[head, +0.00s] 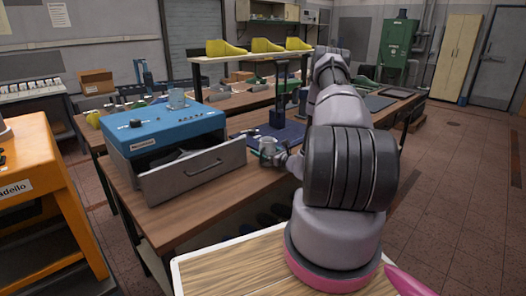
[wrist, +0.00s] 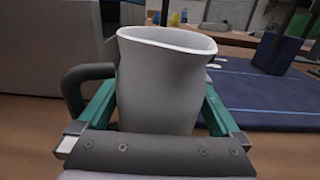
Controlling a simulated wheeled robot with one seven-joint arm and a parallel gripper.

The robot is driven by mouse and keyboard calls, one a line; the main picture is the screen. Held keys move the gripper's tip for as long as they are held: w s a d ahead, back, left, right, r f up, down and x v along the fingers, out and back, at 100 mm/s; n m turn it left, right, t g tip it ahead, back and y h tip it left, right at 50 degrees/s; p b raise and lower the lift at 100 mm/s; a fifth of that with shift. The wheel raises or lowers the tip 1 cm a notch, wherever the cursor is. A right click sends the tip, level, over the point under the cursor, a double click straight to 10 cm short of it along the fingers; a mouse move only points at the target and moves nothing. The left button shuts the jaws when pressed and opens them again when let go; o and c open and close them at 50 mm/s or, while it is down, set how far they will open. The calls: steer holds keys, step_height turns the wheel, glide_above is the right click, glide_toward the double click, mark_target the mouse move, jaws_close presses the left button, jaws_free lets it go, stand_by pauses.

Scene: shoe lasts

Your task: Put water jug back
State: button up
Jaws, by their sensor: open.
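The water jug (wrist: 165,85) is a plain grey vessel with a pale rim and a dark handle on its left. It stands upright close in front of my wrist camera. In the head view the jug (head: 267,144) is small and stands on the wooden bench, right of the open drawer. My gripper (wrist: 155,112) is open, with one green finger on each side of the jug. I cannot tell whether either finger touches it. The handle passes outside the left finger. My arm hides part of the gripper in the head view.
A blue machine (head: 165,130) with a grey cup (head: 176,98) on top has its drawer (head: 195,174) pulled out at the left. A blue mat (wrist: 265,95) lies behind the jug. A shelf (head: 250,54) carries yellow shoe lasts. The bench front (head: 190,222) is clear.

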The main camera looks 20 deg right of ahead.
steer(key=v, duration=1.2)
steer(key=shift+r, duration=0.2)
